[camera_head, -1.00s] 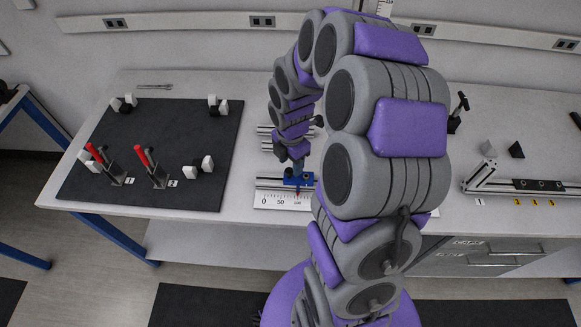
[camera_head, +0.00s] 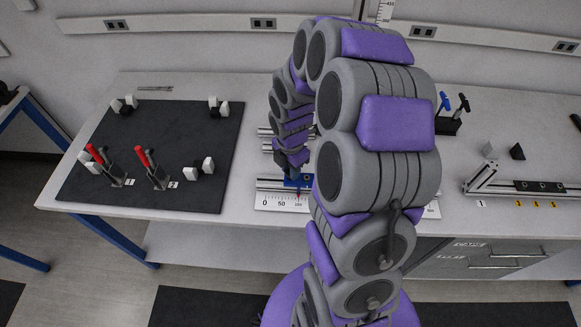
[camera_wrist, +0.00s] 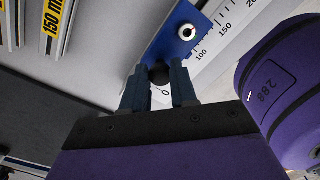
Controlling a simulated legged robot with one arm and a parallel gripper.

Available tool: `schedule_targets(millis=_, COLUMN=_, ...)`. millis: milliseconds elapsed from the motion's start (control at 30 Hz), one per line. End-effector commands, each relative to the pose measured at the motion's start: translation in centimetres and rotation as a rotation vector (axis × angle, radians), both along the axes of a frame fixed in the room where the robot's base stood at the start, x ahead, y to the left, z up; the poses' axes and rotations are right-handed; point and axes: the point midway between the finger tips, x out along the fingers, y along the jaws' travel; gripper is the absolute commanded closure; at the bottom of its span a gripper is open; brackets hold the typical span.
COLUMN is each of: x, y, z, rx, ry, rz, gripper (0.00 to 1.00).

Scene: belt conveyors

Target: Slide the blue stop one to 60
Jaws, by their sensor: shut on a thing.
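The blue stop (camera_head: 299,183) sits on the rail behind the white scale (camera_head: 273,203) on the bench. My gripper (camera_wrist: 160,86) is shut on this knob, one finger on each side. In the head view my gripper (camera_head: 293,173) is directly at the stop and partly hides it. My arm hides the scale's middle.
A dark board (camera_head: 150,150) with red-handled clamps (camera_head: 151,165) lies at the left. More rails (camera_wrist: 52,25) run behind the stop. At the right are a angled rail fixture (camera_head: 525,186), grey and black blocks, and a holder with T-handled tools (camera_head: 449,122).

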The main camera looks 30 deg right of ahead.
Motion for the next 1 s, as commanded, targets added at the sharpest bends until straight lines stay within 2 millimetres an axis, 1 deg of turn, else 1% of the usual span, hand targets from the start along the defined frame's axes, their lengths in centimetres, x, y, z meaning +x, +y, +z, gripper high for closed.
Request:
schedule_targets(millis=33, x=0.0, y=0.0, z=0.0, rx=0.000, ry=0.001, rz=0.000, gripper=0.93)
schedule_targets(millis=100, x=0.0, y=0.1, z=0.0, rx=0.001, ry=0.001, rz=0.000, gripper=0.99)
schedule_targets(millis=133, x=-0.1, y=0.1, z=0.0, rx=0.001, ry=0.001, rz=0.000, gripper=1.00)
schedule_targets(millis=500, x=-0.1, y=0.2, z=0.0, rx=0.002, ry=0.002, rz=0.001, gripper=1.00)
schedule_targets(millis=567, x=0.1, y=0.5, z=0.1, rx=0.001, ry=0.003, rz=0.002, gripper=1.00)
schedule_targets(millis=667, x=0.8, y=1.4, z=0.2, rx=0.002, ry=0.004, rz=0.004, gripper=1.00)
schedule_targets(millis=800, x=1.7, y=3.1, z=0.2, rx=0.002, ry=0.006, rz=0.004, gripper=1.00)
schedule_targets(millis=900, x=2.0, y=3.5, z=0.0, rx=0.001, ry=0.006, rz=0.002, gripper=1.00)
schedule_targets(millis=1000, x=1.9, y=3.5, z=0.0, rx=0.001, ry=0.005, rz=0.000, gripper=1.00)
